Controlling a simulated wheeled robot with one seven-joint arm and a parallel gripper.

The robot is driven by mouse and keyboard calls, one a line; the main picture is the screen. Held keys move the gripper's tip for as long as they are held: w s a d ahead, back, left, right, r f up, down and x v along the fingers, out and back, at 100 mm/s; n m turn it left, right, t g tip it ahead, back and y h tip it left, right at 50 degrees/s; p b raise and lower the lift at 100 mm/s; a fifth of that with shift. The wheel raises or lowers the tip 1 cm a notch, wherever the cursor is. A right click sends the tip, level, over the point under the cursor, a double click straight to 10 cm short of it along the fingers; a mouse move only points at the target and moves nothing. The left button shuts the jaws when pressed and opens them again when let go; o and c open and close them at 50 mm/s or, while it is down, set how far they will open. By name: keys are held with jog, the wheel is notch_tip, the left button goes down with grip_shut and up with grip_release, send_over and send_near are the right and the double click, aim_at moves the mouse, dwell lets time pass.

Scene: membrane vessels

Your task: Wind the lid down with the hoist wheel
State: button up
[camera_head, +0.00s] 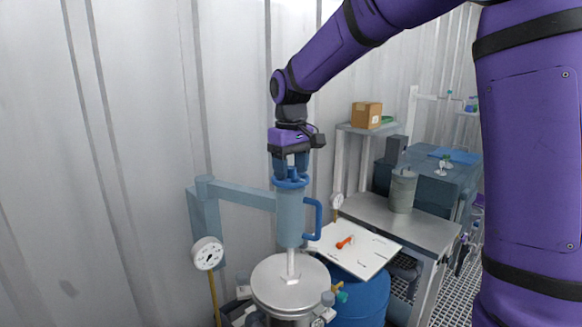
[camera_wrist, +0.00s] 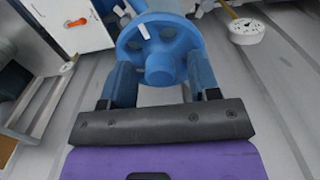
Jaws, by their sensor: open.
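The blue hoist wheel (camera_wrist: 160,48) sits on top of the blue-grey hoist cylinder, and it also shows in the head view (camera_head: 291,181). My gripper (camera_wrist: 160,82) is open, with one finger on each side of the wheel's hub and lower rim. Whether the fingers touch the wheel I cannot tell. In the head view my gripper (camera_head: 291,168) points down over the wheel. The hoist cylinder (camera_head: 290,218) hangs from a blue-grey arm and has a blue side handle. Its pale rod reaches down to the round grey lid (camera_head: 290,282) over the vessel. Any gap beneath the lid is unclear.
A pressure gauge (camera_head: 208,254) stands left of the lid. A blue drum (camera_head: 362,298) with a white board (camera_head: 357,249) and an orange tool is close on the right. A steel table (camera_head: 420,228) holds a grey canister (camera_head: 403,190). The corrugated wall is close behind.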

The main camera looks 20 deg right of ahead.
aim_at(291, 168)
jog(key=c, duration=0.9)
jog(key=shift+m, duration=1.1)
jog(key=o, duration=0.9)
notch_tip(291, 168, up, 11)
jog(key=shift+f, duration=0.1)
